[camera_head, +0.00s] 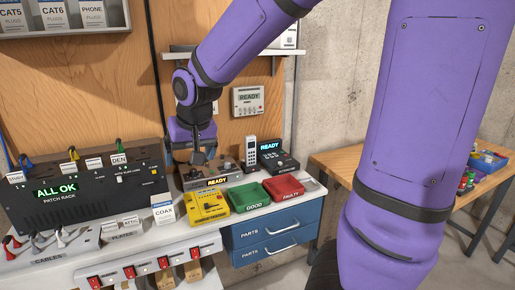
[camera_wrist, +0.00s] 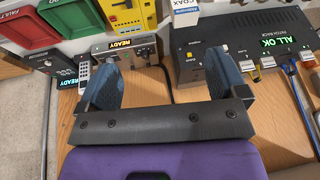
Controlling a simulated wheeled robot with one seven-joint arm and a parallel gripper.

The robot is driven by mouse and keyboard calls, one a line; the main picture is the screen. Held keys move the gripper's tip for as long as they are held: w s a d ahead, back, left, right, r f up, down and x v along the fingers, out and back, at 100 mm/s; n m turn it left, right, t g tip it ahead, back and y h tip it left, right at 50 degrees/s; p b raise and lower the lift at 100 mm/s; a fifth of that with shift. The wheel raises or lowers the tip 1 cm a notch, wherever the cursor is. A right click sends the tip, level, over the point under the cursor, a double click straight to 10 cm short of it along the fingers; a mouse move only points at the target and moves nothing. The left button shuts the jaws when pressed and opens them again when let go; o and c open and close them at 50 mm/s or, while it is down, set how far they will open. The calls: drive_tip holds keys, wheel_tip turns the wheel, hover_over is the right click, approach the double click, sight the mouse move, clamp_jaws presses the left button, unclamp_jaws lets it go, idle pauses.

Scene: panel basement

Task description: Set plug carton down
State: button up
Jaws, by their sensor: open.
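The white COAX plug carton (camera_head: 164,210) stands upright on the bench, in front of the patch rack and left of the yellow tester. It also shows in the wrist view, cut off at the top edge (camera_wrist: 188,8). My gripper (camera_head: 203,153) is over the back of the bench, behind and to the right of the carton and apart from it. In the wrist view my gripper (camera_wrist: 163,64) has its two blue fingers spread wide with nothing between them. More plug cartons, CAT5 (camera_head: 12,16), CAT6 (camera_head: 53,14) and PHONE (camera_head: 93,14), stand on the upper left shelf.
The patch rack (camera_head: 85,190) reads ALL OK at the left. A yellow tester (camera_head: 207,204), a green GOOD tray (camera_head: 249,196) and a red FAULTY tray (camera_head: 285,188) line the front right. A small READY unit (camera_head: 213,177) stands behind the tester.

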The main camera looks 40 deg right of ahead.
drive_tip(key=s+d+r+n, duration=0.1)
drive_tip(key=s+r, duration=0.2)
drive_tip(key=s, duration=0.7)
drive_tip(key=s+d+r+n+t, duration=0.1)
drive_tip(key=s+r, duration=0.3)
drive_tip(key=s, duration=0.6)
drive_tip(key=shift+s+d+r+n, duration=0.2)
drive_tip(key=shift+s+d+n, duration=0.1)
drive_tip(key=shift+d, duration=0.15)
drive_tip(key=shift+a, duration=0.1)
